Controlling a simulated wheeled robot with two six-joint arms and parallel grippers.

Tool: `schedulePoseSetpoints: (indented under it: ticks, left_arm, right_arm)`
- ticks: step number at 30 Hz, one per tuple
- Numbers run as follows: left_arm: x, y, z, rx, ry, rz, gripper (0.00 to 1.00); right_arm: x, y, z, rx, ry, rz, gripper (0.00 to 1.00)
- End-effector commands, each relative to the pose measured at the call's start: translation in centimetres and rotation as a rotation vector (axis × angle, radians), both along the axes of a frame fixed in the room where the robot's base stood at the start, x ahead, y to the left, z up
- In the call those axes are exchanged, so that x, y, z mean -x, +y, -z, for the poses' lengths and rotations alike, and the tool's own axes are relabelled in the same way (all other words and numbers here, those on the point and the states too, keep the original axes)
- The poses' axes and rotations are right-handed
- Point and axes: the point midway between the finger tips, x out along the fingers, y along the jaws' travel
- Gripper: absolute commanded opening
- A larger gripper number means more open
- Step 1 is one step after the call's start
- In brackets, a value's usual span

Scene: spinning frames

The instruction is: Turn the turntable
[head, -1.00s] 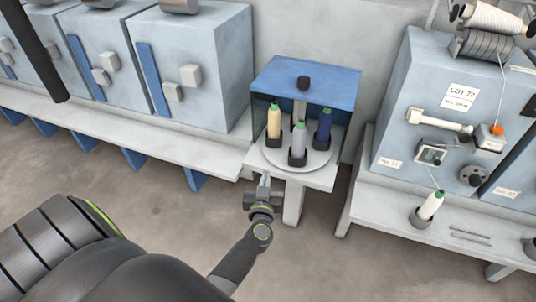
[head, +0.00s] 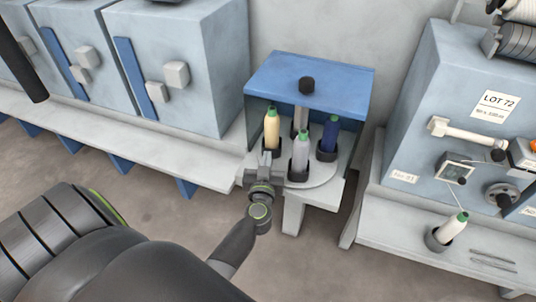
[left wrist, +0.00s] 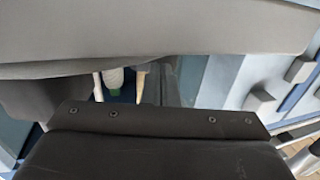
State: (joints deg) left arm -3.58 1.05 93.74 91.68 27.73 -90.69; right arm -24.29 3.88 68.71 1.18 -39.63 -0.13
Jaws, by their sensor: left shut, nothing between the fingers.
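The turntable (head: 322,172) is a pale round disc on a white stand under a blue box-like hood (head: 320,82) with a dark knob on top. It carries a cream bobbin (head: 272,128), a grey bobbin (head: 301,150) and a dark blue bobbin (head: 330,134), each upright in a black cup. My left gripper (head: 265,160) is shut and empty at the disc's front left edge, just in front of the cream bobbin's cup. I cannot tell whether it touches. In the left wrist view the grey bobbin (left wrist: 114,78) and cream bobbin (left wrist: 141,80) show partly. My right gripper is not in view.
Blue-grey cabinets (head: 185,65) stand on a white ledge at the left. At the right a machine labelled LOT 72 (head: 493,104) stands on a white bench, with a white bobbin (head: 453,226) in a cup. Open floor lies in front.

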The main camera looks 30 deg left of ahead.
Motion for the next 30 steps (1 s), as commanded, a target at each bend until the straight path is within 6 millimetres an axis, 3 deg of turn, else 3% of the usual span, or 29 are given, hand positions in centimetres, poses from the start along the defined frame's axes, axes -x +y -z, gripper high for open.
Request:
schedulePoseSetpoints:
  ticks: [18, 30]
  left_arm:
    - [-0.1, 0.2, -0.1, -0.003, -0.001, 0.011, 0.0]
    - [-1.1, 1.9, -0.2, -0.009, -0.003, 0.176, 0.0]
  right_arm:
    - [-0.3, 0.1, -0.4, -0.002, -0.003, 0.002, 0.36]
    - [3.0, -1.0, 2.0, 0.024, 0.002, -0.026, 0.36]
